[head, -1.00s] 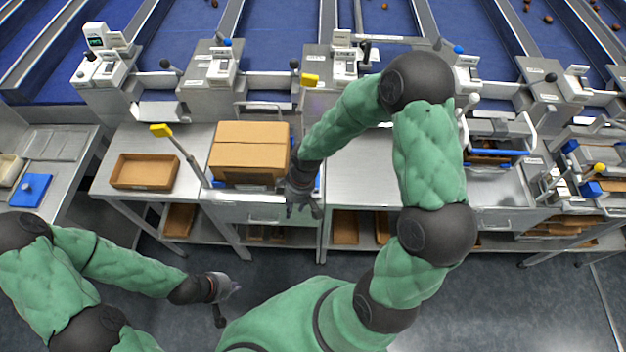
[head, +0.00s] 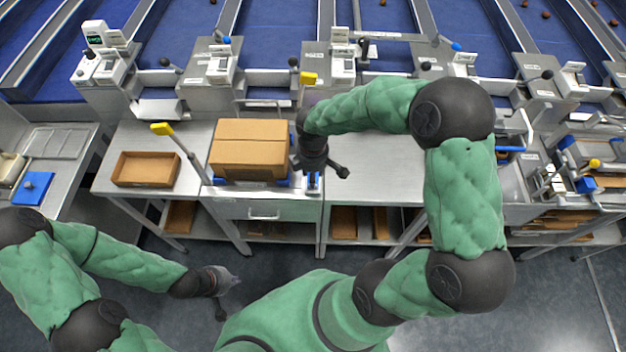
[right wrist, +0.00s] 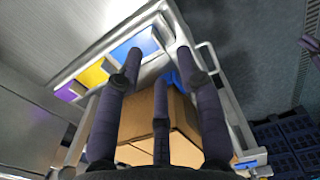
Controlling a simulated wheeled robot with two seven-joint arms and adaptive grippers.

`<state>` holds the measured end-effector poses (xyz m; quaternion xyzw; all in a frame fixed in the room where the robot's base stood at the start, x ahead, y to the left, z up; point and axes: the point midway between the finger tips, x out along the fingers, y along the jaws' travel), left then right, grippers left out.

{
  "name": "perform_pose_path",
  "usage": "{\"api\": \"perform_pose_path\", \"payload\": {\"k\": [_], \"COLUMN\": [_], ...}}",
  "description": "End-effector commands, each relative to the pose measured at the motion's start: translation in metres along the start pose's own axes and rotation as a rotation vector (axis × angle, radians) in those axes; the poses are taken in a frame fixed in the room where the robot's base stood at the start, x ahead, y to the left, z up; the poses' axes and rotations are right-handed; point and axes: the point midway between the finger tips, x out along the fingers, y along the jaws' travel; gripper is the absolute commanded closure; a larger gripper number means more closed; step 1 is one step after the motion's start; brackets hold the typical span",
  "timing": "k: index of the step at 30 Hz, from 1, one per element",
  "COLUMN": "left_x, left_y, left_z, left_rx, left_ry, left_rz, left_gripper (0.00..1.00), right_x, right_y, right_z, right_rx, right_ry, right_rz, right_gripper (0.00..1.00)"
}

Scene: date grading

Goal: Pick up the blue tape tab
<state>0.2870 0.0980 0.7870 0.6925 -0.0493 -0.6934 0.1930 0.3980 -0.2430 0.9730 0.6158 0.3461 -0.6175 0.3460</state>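A flat blue patch (right wrist: 135,45), which looks like the blue tape tab, sits in a pale-framed strip beside yellow and purple patches in the right wrist view. In the head view, blue (head: 314,181) shows just below my right gripper (head: 319,173), on the bench to the right of the cardboard box. In its wrist view, the right gripper's (right wrist: 160,75) dark fingers are spread with nothing between them. One fingertip overlaps the blue patch; I cannot tell whether it touches. My left gripper (head: 228,296) is open and empty, low in front of the bench.
The closed cardboard box (head: 250,148) stands close to the left of my right gripper. An empty brown tray (head: 146,169) lies farther left. A yellow-topped lever (head: 162,129) rises beside the box. The steel bench (head: 385,165) is clear to the right.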

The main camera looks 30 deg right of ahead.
Motion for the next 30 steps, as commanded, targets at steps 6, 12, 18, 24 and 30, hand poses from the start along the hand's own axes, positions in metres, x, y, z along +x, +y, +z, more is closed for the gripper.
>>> {"api": "perform_pose_path", "payload": {"k": [6,12,18,24,30], "left_x": [0.003,0.009,0.013,0.012,0.012], "left_y": [-0.001,-0.003,-0.005,-0.004,-0.004], "left_z": [0.0,0.0,0.0,-0.001,-0.001], "left_rx": [0.0,0.0,0.0,0.0,0.0], "left_ry": [0.0,0.0,0.0,0.0,0.0], "left_rz": [0.0,0.0,0.0,0.0,0.0], "left_gripper": [1.0,1.0,1.0,1.0,1.0], "right_x": [0.015,0.04,0.061,0.061,0.061], "right_y": [0.001,0.005,0.005,0.006,0.005], "right_z": [-0.001,-0.004,-0.004,-0.004,-0.004], "right_rx": [0.002,0.002,0.002,0.002,0.002], "right_ry": [0.001,0.001,0.001,0.002,0.002], "right_rz": [0.0,-0.001,0.0,0.001,0.001], "right_gripper": [0.63,0.63,0.63,0.63,1.0]}}
